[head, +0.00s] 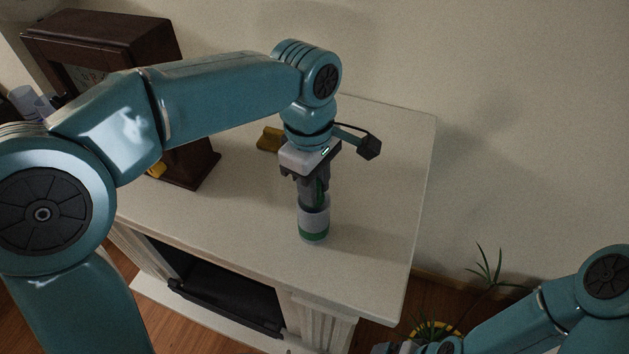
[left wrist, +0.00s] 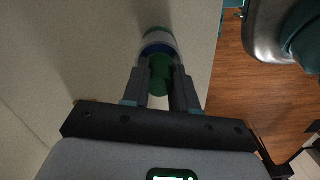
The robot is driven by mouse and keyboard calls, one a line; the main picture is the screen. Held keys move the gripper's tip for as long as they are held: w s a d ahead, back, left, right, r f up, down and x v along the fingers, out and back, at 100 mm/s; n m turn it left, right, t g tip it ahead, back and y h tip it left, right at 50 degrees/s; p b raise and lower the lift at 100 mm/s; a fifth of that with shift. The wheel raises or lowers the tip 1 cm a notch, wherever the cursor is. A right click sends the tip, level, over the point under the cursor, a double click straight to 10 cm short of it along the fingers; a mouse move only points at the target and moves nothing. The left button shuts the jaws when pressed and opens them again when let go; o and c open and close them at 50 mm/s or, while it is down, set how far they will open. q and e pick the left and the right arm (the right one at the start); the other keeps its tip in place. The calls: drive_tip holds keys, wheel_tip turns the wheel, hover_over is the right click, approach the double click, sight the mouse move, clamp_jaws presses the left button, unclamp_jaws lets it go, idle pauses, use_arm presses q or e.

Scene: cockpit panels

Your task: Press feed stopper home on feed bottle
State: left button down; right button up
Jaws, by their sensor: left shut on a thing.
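The feed bottle (head: 313,217) stands upright near the front edge of the white mantel top, pale with a green band low down. My left gripper (head: 314,192) points down right over it. In the left wrist view, the gripper (left wrist: 160,88) is shut on the green feed stopper (left wrist: 160,74). The bottle (left wrist: 157,38) shows just beyond the stopper, with a blue ring at its near end. The stopper is lined up with the bottle mouth; I cannot tell whether it is seated. My right gripper (head: 393,348) is mostly cut off at the bottom edge.
A dark wooden clock (head: 110,40) stands at the back left of the mantel top (head: 385,190). A small yellow object (head: 269,139) lies behind my left gripper. The top right of the mantel is clear. A potted plant (head: 487,268) stands on the floor at right.

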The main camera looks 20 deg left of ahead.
use_arm(q)
drive_tip(key=shift+f, duration=0.3)
drive_tip(key=c, duration=0.8)
unclamp_jaws()
drive_tip(key=shift+r, duration=0.15)
wheel_tip(320, 180, up, 16)
drive_tip(key=a+p, duration=0.1)
drive_tip(key=shift+w+p, duration=0.15)
drive_tip(key=shift+p, duration=0.25)
